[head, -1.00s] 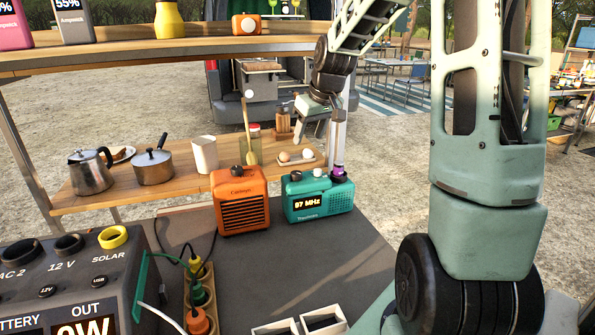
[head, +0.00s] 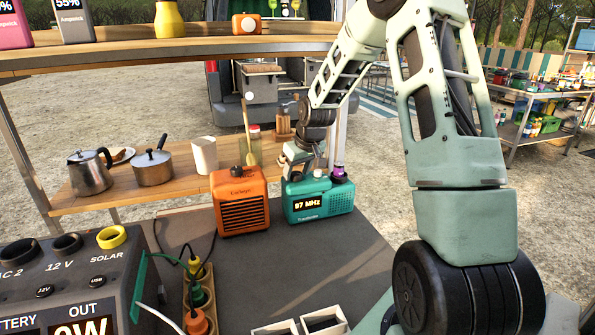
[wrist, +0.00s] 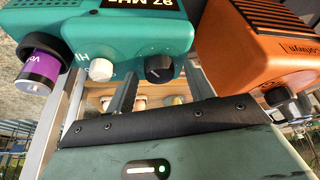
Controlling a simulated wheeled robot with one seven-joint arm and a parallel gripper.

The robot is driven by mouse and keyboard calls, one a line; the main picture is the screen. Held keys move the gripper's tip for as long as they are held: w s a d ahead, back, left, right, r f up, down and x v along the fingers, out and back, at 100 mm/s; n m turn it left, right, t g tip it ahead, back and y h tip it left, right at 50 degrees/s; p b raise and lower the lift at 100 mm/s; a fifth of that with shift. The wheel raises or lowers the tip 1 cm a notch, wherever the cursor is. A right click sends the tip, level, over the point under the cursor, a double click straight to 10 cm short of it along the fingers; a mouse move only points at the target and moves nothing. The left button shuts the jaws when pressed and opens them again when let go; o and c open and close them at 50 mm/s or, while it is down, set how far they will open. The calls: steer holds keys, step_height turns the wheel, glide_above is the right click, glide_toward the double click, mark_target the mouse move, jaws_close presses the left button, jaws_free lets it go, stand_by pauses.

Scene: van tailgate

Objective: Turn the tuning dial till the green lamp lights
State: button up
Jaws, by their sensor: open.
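The teal radio (head: 320,205) stands upright on the dark mat; its display reads 97 MHz. In the wrist view the radio (wrist: 130,30) has a dark dial (wrist: 159,69) with a pale pointer mark, a white knob (wrist: 101,70) and a purple knob (wrist: 38,72). My gripper (head: 301,166) is at the radio's top left in the head view, hiding part of the top. In the wrist view my gripper (wrist: 160,86) is open, its fingers either side of the dark dial. I cannot tell whether they touch it. I see no lit green lamp on the radio.
A power strip (head: 197,290) and power station (head: 75,285) are at the front left. A wooden shelf (head: 150,192) with cookware lies behind.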

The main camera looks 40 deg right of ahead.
steer(key=c, duration=1)
steer(key=shift+a+m+h+b, duration=0.15)
steer(key=shift+m+h+b, duration=0.25)
steer(key=shift+m, duration=0.6)
steer(key=shift+m+g+h, duration=0.3)
steer(key=shift+m, duration=0.5)
steer(key=o, duration=1)
